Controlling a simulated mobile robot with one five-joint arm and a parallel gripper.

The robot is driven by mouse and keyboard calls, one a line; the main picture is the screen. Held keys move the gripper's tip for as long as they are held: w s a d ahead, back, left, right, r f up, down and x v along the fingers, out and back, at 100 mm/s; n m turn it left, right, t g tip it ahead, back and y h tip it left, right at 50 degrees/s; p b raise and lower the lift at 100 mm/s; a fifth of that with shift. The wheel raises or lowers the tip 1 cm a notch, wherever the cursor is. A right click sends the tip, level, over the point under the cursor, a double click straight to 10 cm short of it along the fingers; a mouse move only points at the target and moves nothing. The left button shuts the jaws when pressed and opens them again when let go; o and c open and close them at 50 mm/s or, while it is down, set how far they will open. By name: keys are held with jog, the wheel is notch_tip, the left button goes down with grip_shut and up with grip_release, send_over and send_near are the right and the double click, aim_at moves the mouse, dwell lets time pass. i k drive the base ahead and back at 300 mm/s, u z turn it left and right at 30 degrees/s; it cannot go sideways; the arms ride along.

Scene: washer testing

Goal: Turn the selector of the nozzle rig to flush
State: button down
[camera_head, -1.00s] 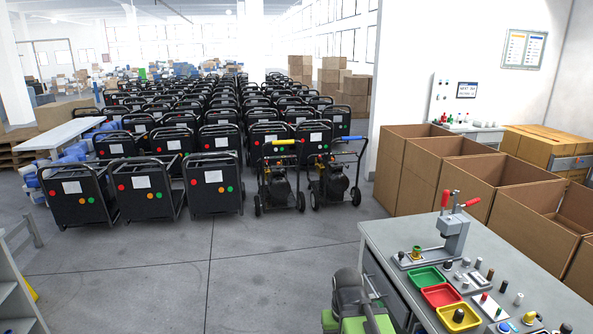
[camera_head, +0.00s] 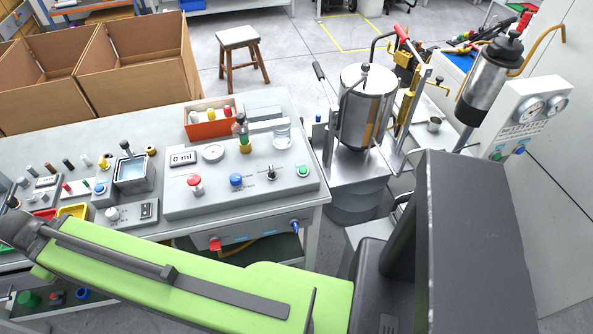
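The nozzle rig (camera_head: 210,190) looks to be the grey sloped panel on the workbench. It has a 0 ml display (camera_head: 182,158), a round dial, a red mushroom button (camera_head: 194,181), a blue knob (camera_head: 236,180) and a green button (camera_head: 303,170). A small dark selector (camera_head: 271,173) sits between the blue knob and the green button. Small labels are near it, too small to read, and I cannot tell its setting. A nozzle-like fitting (camera_head: 242,132) with a yellow base stands at the panel's back. My green arm crosses the foreground; no gripper fingers show.
A water-filled bath (camera_head: 132,173) and several small parts stand left of the panel. An orange bin (camera_head: 211,117) is behind it. A steel tank (camera_head: 365,105) stands right of the bench. Cardboard boxes (camera_head: 150,60) and a stool (camera_head: 240,45) are beyond.

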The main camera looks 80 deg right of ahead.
aim_at(272, 174)
jog(key=z, duration=0.5)
jog(key=k, duration=1.3)
jog(key=z, duration=1.25)
jog(key=i, duration=0.3)
jog(key=u, duration=0.3)
